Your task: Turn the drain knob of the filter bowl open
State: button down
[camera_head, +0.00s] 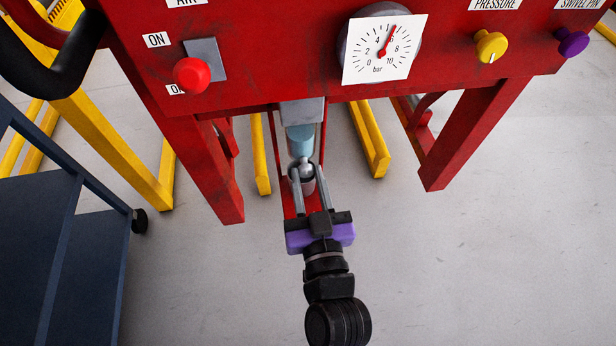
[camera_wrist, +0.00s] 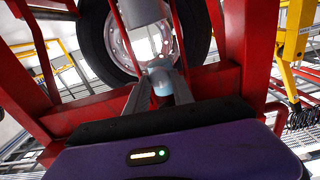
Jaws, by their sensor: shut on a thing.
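The filter bowl (camera_head: 300,141) is a light blue cylinder hanging below a grey block under the red panel. It also shows in the wrist view (camera_wrist: 161,80), above my fingers. The drain knob (camera_head: 306,168) is a small silver round piece at the bowl's lower end. My gripper (camera_head: 304,178), with a purple and black body, reaches up from below and is shut on the drain knob, one finger on each side.
The red panel (camera_head: 270,60) carries a pressure gauge (camera_head: 384,50) with its needle near 6, a red knob (camera_head: 192,75) by an ON label, a yellow knob (camera_head: 491,46) and a purple knob (camera_head: 572,42). Red legs flank my arm. A blue cart (camera_head: 95,270) stands at left.

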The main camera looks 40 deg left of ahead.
jog(key=m+p, duration=0.1)
jog(key=m, duration=0.3)
jog(key=shift+m, duration=0.4)
jog(key=m+p, duration=0.1)
jog(key=m, duration=0.3)
jog(key=shift+w+d+p, duration=0.1)
jog(key=shift+p, duration=0.25)
jog(key=m, duration=0.4)
jog(key=shift+p, duration=0.4)
jog(key=shift+f+m+p, duration=0.15)
jog(key=shift+m+p, duration=0.25)
jog(key=shift+m, duration=1.9)
jog(key=c, duration=1.1)
grip_release()
